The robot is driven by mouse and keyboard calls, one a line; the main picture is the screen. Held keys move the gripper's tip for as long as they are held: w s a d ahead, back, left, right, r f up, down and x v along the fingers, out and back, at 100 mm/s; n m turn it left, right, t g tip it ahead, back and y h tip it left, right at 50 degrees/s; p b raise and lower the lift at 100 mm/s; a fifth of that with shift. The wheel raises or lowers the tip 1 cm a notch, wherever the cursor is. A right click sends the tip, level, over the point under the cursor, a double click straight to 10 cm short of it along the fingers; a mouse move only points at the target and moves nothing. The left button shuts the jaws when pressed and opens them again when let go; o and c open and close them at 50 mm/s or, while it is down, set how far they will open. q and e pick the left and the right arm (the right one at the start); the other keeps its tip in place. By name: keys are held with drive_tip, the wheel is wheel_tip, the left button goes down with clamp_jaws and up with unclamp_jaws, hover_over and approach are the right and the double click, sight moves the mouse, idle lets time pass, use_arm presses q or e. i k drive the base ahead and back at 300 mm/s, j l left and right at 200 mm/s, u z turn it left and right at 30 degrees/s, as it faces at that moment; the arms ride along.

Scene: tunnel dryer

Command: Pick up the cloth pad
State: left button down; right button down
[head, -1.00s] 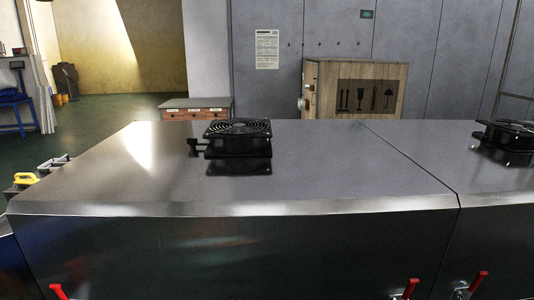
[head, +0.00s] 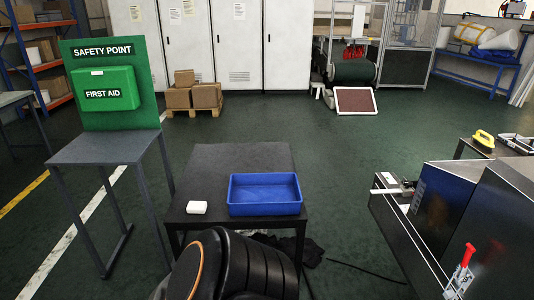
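A small white block-like item (head: 197,207), which looks like the cloth pad, lies on a low black table (head: 240,157) in the head view. It sits near the table's front left part, just left of a blue tray (head: 265,209) and apart from it. A black rounded link of my arm with an orange ring shows at the bottom, in front of the table. Neither gripper is in view.
A grey stand with a green first aid box (head: 105,89) is left of the table. The steel dryer (head: 470,225) with a red-handled clamp (head: 467,256) is at right. Stacked cartons (head: 193,92) stand behind. A dark cable lies on the floor right of the table.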

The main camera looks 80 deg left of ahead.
sight(194, 207)
drive_tip(key=u, duration=3.2)
drive_tip(key=i+j+z, duration=0.3)
drive_tip(key=i+j, duration=0.3)
